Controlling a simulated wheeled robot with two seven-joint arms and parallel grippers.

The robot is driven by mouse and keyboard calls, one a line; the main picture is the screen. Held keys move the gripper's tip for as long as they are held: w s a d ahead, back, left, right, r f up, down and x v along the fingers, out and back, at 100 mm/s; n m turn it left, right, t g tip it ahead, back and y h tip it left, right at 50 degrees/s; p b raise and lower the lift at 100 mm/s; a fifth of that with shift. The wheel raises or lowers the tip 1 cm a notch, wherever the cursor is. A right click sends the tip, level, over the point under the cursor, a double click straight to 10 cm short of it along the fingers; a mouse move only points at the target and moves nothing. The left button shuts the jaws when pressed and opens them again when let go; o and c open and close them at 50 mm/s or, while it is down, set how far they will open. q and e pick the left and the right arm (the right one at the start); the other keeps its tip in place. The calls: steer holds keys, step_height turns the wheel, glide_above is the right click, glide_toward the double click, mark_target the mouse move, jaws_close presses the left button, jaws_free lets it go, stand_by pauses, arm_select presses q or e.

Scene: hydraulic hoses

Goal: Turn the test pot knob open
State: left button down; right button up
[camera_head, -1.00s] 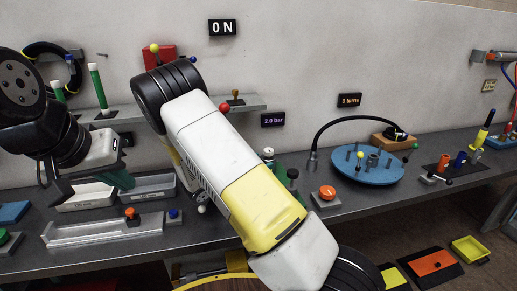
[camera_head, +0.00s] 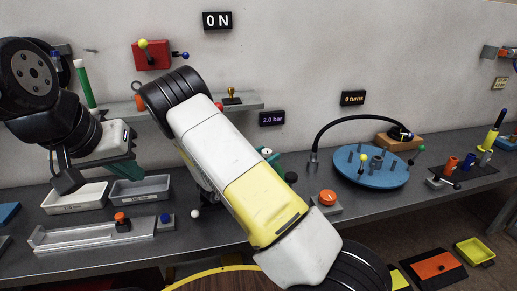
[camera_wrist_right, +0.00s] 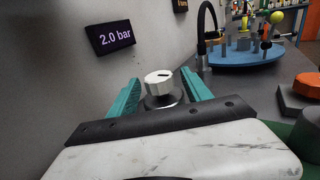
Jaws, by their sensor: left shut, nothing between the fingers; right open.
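The test pot knob (camera_wrist_right: 158,77), a pale round cap with a dark slot on a dark collar, stands between the teal fingers of my right gripper (camera_wrist_right: 160,86) in the right wrist view. That gripper is open, with one finger on each side of the knob; I cannot tell whether either touches it. In the head view the knob (camera_head: 267,152) shows small beyond my right forearm, which hides most of the pot. My left gripper (camera_head: 124,170) is shut and empty above the grey trays at the left.
A display (camera_head: 272,118) reading 2.0 bar hangs on the wall near the knob. An orange button (camera_head: 327,197) and a blue turntable (camera_head: 371,170) with a black hose stand to the right.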

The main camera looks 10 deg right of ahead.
jaws_close()
steer(key=shift+n+t+y, duration=0.3)
steer(key=shift+t, duration=0.1)
steer(key=n+t+y, duration=0.4)
steer(key=y, duration=0.1)
steer(key=shift+s+d, duration=0.15)
steer(key=shift+n+t+y, duration=0.6)
steer(key=shift+n+y, duration=0.45)
steer(key=shift+y, duration=0.4)
steer(key=shift+n+t+y, duration=0.6)
steer(key=shift+n+y, duration=0.45)
steer(key=shift+y, duration=0.4)
jaws_free()
